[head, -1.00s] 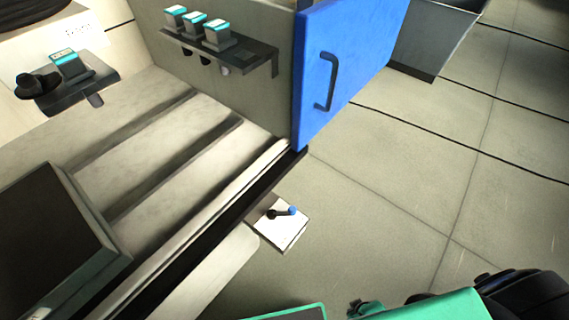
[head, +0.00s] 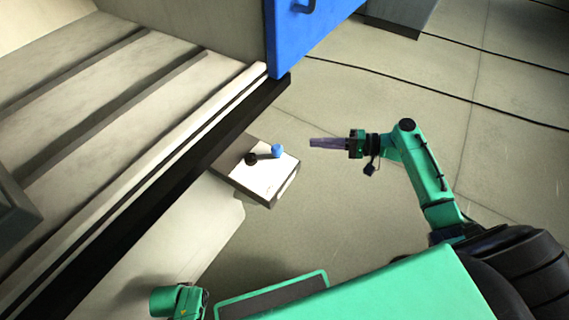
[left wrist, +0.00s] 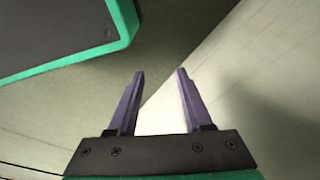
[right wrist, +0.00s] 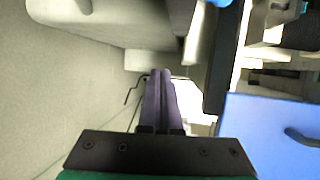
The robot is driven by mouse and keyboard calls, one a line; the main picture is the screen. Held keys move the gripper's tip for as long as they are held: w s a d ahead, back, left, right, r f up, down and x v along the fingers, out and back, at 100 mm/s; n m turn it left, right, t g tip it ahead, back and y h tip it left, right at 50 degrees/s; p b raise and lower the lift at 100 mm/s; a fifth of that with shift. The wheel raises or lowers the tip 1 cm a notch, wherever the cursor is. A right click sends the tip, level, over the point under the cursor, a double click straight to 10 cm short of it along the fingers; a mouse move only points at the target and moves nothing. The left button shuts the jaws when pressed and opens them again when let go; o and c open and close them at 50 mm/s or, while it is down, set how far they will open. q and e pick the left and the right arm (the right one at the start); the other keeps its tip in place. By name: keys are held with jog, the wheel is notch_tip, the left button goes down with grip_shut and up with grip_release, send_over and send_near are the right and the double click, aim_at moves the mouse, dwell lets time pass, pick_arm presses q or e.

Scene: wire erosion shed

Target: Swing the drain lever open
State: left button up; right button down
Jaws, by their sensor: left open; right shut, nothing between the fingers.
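The drain lever (head: 265,155) is a short black arm with a black pivot and a blue knob (head: 278,151) at its right end. It sits on a white box (head: 262,178) low beside the machine's front edge. My right gripper (head: 312,143) is shut and empty, a short gap to the right of the blue knob, pointing left toward it. In the right wrist view its purple fingers (right wrist: 160,72) are together, and the lever cannot be made out there. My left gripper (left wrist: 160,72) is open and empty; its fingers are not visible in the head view.
The blue door (head: 300,35) with a dark handle stands open above the box. The machine's dark front rail (head: 190,170) runs diagonally just left of the box. The floor (head: 360,110) around my right gripper is clear. A grey cabinet (head: 400,18) stands farther back.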

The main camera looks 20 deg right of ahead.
aim_at(263, 154)
notch_tip(263, 154, up, 6)
jog(key=s+a+r+n+g+y, duration=0.1)
jog(key=a+n+y, duration=0.1)
jog(key=y, duration=0.1)
pick_arm(q)
jog(key=shift+s+a+f+p, duration=0.15)
jog(key=shift+s+f+p, duration=0.15)
jog(key=shift+f, duration=0.3)
jog(key=shift+s+a+f+p, duration=0.1)
jog(key=shift+s+f+p, duration=0.2)
jog(key=shift+f, duration=0.3)
pick_arm(e)
jog(key=a, duration=0.9)
jog(key=shift+s, duration=0.25)
jog(key=shift+s+a, duration=0.1)
jog(key=shift+a, duration=0.05)
